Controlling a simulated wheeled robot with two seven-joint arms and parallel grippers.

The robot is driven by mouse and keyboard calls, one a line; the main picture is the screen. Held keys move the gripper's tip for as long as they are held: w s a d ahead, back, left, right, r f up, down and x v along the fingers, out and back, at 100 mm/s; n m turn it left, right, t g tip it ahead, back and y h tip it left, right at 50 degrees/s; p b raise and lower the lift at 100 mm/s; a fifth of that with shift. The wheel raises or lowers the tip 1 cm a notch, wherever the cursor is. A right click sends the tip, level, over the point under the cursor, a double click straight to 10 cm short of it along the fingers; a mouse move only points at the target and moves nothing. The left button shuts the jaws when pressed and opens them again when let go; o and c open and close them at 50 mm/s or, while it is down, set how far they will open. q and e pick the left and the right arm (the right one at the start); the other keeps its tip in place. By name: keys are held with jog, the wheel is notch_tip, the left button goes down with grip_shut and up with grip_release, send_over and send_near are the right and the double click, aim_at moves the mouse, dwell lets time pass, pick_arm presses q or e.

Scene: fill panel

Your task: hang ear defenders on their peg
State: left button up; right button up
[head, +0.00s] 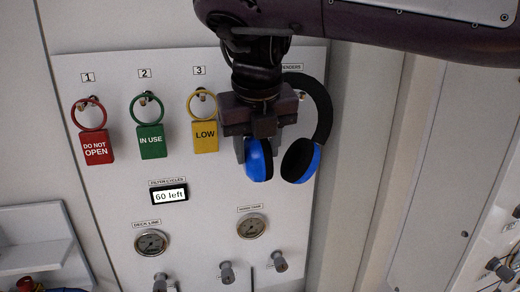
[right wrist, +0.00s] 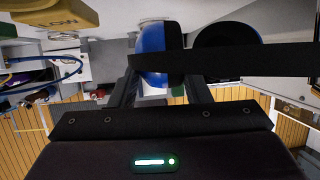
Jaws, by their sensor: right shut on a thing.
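The ear defenders (head: 322,108) have blue cups and a black headband. In the head view they are in front of the panel's right part, cups hanging down and the band arching to the upper right. My right gripper (head: 256,150) is shut on them, and its body hides part of the band. In the right wrist view the black band (right wrist: 225,64) crosses between the fingers, with a blue cup (right wrist: 152,52) beyond. A small peg (head: 303,97) shows inside the band's arch, under a label partly hidden by my arm. I cannot tell whether the band touches it. My left gripper is out of view.
Red (head: 97,147), green (head: 152,141) and yellow (head: 205,136) tags hang by rings on pegs left of my right gripper, the yellow one very close. Gauges (head: 151,242) and valve knobs are lower on the panel (head: 110,200). A grey shelf (head: 35,240) stands at lower left.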

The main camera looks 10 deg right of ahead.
jog(key=shift+w+f, duration=0.1)
jog(key=shift+w, duration=0.45)
jog(key=shift+w+f, duration=0.45)
jog(key=shift+w, duration=0.1)
jog(key=o, duration=1.3)
jog(key=shift+c, duration=0.2)
